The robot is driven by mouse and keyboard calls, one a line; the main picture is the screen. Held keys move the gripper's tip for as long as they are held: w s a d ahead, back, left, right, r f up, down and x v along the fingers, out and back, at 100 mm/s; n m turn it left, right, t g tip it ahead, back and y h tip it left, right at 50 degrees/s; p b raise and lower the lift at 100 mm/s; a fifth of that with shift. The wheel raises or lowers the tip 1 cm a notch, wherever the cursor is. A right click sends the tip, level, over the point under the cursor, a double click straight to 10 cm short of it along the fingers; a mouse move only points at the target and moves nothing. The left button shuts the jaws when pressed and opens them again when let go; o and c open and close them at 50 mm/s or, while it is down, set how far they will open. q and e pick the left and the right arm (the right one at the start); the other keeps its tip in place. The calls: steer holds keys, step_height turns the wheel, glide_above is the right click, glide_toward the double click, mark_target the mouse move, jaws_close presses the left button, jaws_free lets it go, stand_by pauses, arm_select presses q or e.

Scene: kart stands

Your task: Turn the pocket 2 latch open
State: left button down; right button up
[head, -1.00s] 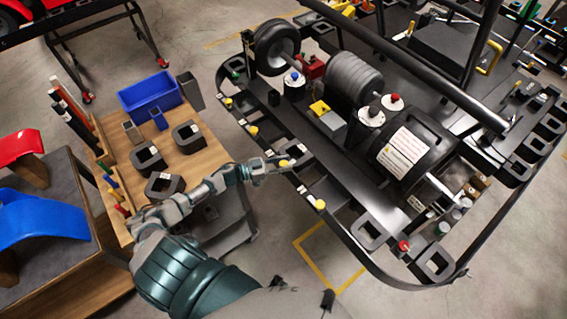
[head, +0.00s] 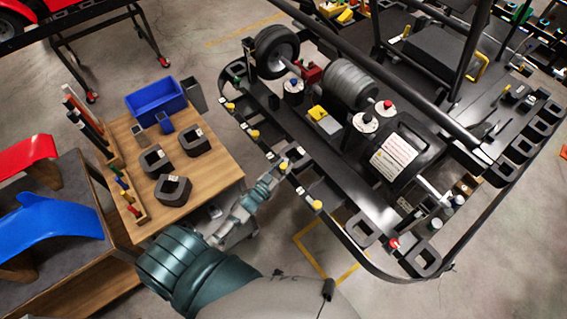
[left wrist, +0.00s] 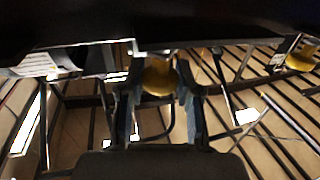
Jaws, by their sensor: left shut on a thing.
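The kart stand (head: 345,222) has a black edge rail with several yellow latch knobs along its left side. My left gripper (head: 279,168) is at one of these yellow latch knobs (head: 284,164), the third from the back. In the left wrist view, the fingers (left wrist: 160,90) are shut on this yellow knob (left wrist: 158,76), one on each side, just below the dark rail. I cannot read which pocket number it has. Another yellow knob (head: 317,205) is nearer the front, and it seems to show at the right in the left wrist view (left wrist: 301,59). My right gripper is out of view.
A wooden table (head: 211,193) with black square blocks and a blue bin (head: 155,100) stands left of the stand. Motor parts, including a black drum (head: 400,155), lie on the stand. A red knob (head: 393,244) is at the front. Bare floor separates table and stand.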

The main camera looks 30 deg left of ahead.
arm_select(q)
steer(key=n+y, duration=0.2)
steer(key=y, duration=0.1)
steer(key=n+y, duration=0.2)
steer(key=y, duration=0.1)
steer(key=shift+w+d+r+n+y+p, duration=0.1)
steer(key=shift+r+n+y+p, duration=0.1)
steer(key=shift+n+y+p, duration=0.15)
steer(key=n+g+y+p, duration=0.1)
steer(key=y, duration=0.2)
steer(key=shift+r+n+p, duration=0.1)
steer(key=shift+n+p, duration=0.15)
steer(key=shift+p, duration=0.05)
steer(key=shift+n+g+y+p, duration=0.6)
steer(key=shift+n+y+p, duration=0.1)
steer(key=shift+y, duration=0.05)
steer(key=c, duration=0.8)
jaws_free()
steer(key=shift+f, duration=0.2)
